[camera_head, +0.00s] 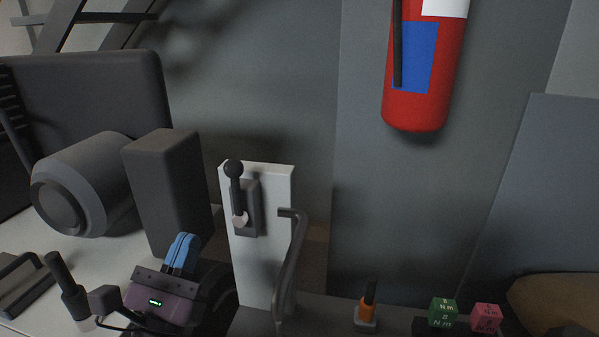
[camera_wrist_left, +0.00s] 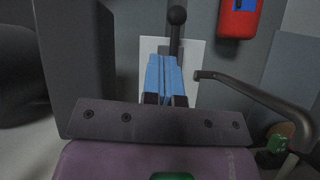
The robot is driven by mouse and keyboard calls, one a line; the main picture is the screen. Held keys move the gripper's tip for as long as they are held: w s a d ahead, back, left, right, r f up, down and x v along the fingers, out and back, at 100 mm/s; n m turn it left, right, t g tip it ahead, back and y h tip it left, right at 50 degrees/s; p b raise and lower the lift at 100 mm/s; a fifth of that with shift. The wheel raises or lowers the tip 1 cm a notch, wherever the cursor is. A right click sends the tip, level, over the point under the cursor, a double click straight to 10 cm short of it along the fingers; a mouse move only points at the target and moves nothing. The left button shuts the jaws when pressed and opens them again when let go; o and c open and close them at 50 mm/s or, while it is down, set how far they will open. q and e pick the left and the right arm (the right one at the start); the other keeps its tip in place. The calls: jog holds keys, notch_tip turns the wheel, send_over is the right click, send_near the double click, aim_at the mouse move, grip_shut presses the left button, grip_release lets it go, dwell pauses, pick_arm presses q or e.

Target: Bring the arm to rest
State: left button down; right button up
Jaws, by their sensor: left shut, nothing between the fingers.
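My left gripper (camera_head: 182,253) has blue fingers and shows at the lower left of the head view. Its fingers are together with nothing between them. In the left wrist view the gripper (camera_wrist_left: 166,80) points at a white panel (camera_wrist_left: 200,58) that carries a lever with a black ball knob (camera_wrist_left: 177,16). In the head view the lever (camera_head: 234,170) stands upright on the white panel (camera_head: 275,225), to the right of and above my fingers, apart from them. My right gripper is in neither view.
A bent grey handle (camera_head: 294,262) rises right of the panel. A dark box (camera_head: 165,190) and a motor-like cylinder (camera_head: 80,185) stand left. An orange-and-black item (camera_head: 367,308), green cube (camera_head: 443,312) and pink cube (camera_head: 486,317) sit lower right. A red extinguisher (camera_head: 417,112) hangs above.

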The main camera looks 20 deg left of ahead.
pick_arm(q)
jog(key=s+d+f+m+g+h, duration=0.3)
jog(key=s+f+m+g, duration=0.35)
jog(key=f+m, duration=0.5)
jog(key=s+d+f+m+g+h, duration=0.3)
jog(key=s+f+m+g, duration=0.35)
jog(key=f+m, duration=0.55)
jog(key=s+a+f+m+g+y, duration=0.25)
jog(key=s+m+g, duration=0.2)
jog(key=s, duration=0.35)
jog(key=s+a+f+m+g+y, duration=0.25)
jog(key=s+g, duration=0.25)
jog(key=s, duration=0.4)
jog(key=s+a+f+m+g+y, duration=0.25)
jog(key=s+m+g, duration=0.2)
jog(key=s, duration=0.35)
jog(key=w+f+m+t+h, duration=0.2)
jog(key=w+f+t, duration=0.1)
jog(key=w+t, duration=1.05)
notch_tip(320, 180, up, 10)
jog(key=w+n+p, duration=0.1)
jog(key=w+p, duration=0.1)
jog(key=p, duration=1)
jog(key=shift+r, duration=0.25)
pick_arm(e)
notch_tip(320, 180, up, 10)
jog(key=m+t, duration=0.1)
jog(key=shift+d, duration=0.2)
